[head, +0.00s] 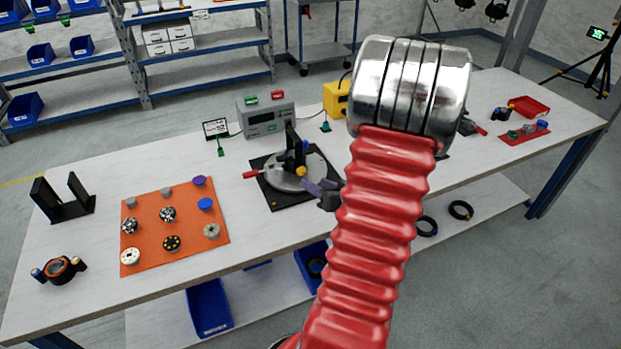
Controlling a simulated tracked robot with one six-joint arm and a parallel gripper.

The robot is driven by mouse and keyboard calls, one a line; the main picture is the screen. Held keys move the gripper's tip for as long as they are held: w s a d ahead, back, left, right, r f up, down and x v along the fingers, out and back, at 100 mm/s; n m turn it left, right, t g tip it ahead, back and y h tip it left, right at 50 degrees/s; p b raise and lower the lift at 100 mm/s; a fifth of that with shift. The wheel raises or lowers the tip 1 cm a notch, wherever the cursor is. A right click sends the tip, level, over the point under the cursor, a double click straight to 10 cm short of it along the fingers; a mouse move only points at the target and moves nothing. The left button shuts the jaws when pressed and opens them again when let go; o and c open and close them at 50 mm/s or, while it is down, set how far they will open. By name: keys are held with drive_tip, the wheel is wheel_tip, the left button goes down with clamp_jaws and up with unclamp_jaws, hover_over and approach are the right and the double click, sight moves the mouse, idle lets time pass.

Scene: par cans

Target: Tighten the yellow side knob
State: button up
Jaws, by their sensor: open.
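The yellow side knob (300,171) is small and round. It sits low on the near side of a black upright fixture (290,145), which stands on a round silver base (285,181). My gripper (313,186) is just below and right of the knob, with its purple-grey fingertips pointing left toward the fixture. It is open and holds nothing that I can see. Whether a fingertip touches the knob or base cannot be told at this size. My red arm hides the table to the right of the gripper.
A red-handled lever (257,174) sticks out left of the base. A black mat (264,194) lies under the fixture. A grey meter box (266,119) stands behind it. An orange mat (186,248) with several knobs lies to the left. A black bracket (66,210) stands at far left.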

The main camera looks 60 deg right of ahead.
sight(302, 173)
drive_tip(key=n, duration=0.1)
drive_tip(key=n+g+h, duration=0.1)
drive_tip(key=s+n+h, duration=0.1)
drive_tip(key=shift+s+a+f+g, duration=0.1)
drive_tip(key=shift+a+f+g, duration=0.15)
drive_tip(key=shift+f+g, duration=0.05)
idle(0.3)
drive_tip(key=x, duration=1.4)
drive_tip(key=shift+r, duration=0.1)
drive_tip(key=shift+c, duration=0.6)
drive_tip(key=c, duration=1)
